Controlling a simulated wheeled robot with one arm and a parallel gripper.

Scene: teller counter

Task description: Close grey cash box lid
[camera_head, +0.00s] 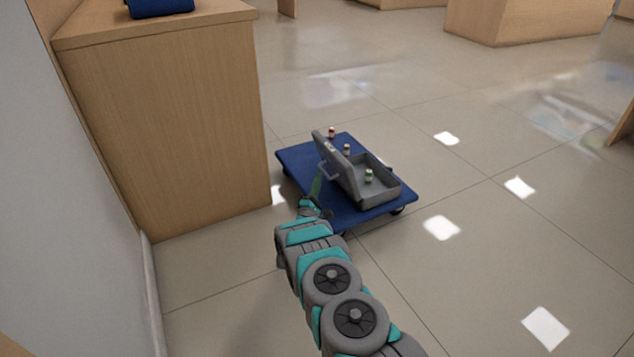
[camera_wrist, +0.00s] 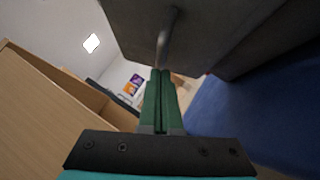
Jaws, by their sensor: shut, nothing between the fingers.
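The grey cash box (camera_head: 378,196) stands on a blue wheeled platform. Its lid (camera_head: 337,165) is raised, standing open and tilted on the left side of the box. A handle (camera_head: 328,171) is on the lid's outer face. In the wrist view the lid (camera_wrist: 215,28) fills the top, and its handle (camera_wrist: 166,38) hangs just ahead of the fingertips. My gripper (camera_head: 318,178) is at the lid's outer left side. Its green fingers (camera_wrist: 160,74) are pressed together and empty. I cannot tell whether the tips touch the handle or lid.
The blue platform (camera_head: 298,159) lies under the box. A green-topped small container (camera_head: 368,176) is in the box. Another container (camera_head: 347,149) shows by the lid, and a red one (camera_head: 331,132) beyond it. A wooden counter (camera_head: 170,130) stands left. Floor to the right is clear.

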